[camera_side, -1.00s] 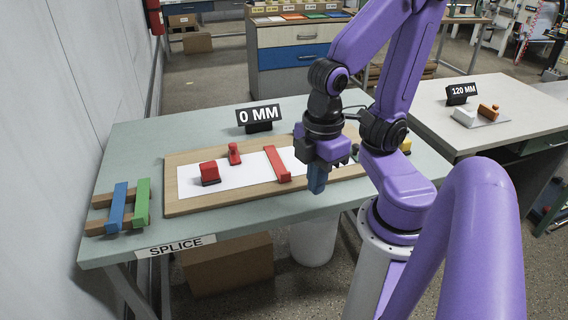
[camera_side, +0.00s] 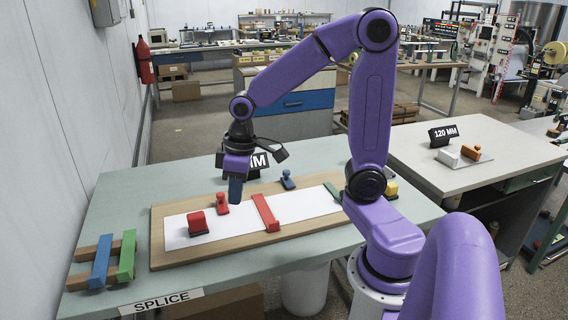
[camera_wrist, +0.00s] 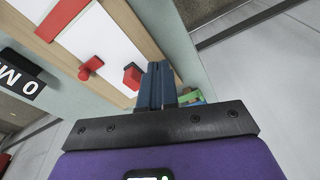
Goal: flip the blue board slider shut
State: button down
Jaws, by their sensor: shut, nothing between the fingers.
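A small blue upright piece (camera_side: 288,180), the only blue part I see at the board, stands at the far edge of the wooden board (camera_side: 165,262), right of my gripper. I cannot tell whether it is open or shut. My gripper (camera_side: 235,198) points down, shut and empty, left of the blue piece and apart from it, close to a small red upright piece (camera_side: 222,203). Its blue-grey fingers also show in the wrist view (camera_wrist: 158,86). The blue piece does not show in the wrist view. A separate blue bar (camera_side: 101,261) lies on brown rails at the left.
A red block (camera_side: 198,224) and a red bar (camera_side: 265,213) sit on the white sheet (camera_side: 180,236). A green bar (camera_side: 127,256) lies beside the blue bar. A yellow block (camera_side: 391,189) stands at the right. The 0 MM sign (camera_side: 260,161) stands behind my gripper.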

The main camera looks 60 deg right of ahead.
jog(key=w+d+m, duration=0.3)
jog(key=w+d, duration=0.4)
jog(key=d, duration=0.1)
jog(key=m+t+h, duration=0.2)
jog(key=m+h, duration=0.1)
jog(key=m, duration=0.6)
send_over(288, 178)
jog(key=w+d, duration=0.2)
jog(key=w, duration=0.1)
jog(key=f, duration=0.3)
jog(key=shift+s+a+f, duration=0.1)
jog(key=shift+s+f, duration=0.05)
jog(key=shift+s, duration=0.05)
jog(key=x, duration=0.9)
jog(key=shift+f, duration=0.35)
jog(key=shift+s+f, duration=0.2)
jog(key=shift+f, duration=0.05)
jog(key=shift+s+a+f, duration=0.1)
jog(key=shift+s+a, duration=0.4)
jog(key=shift+s, duration=0.2)
jog(key=shift+s+a+f, duration=0.1)
jog(key=shift+s+a, duration=0.35)
jog(key=shift+s, duration=0.25)
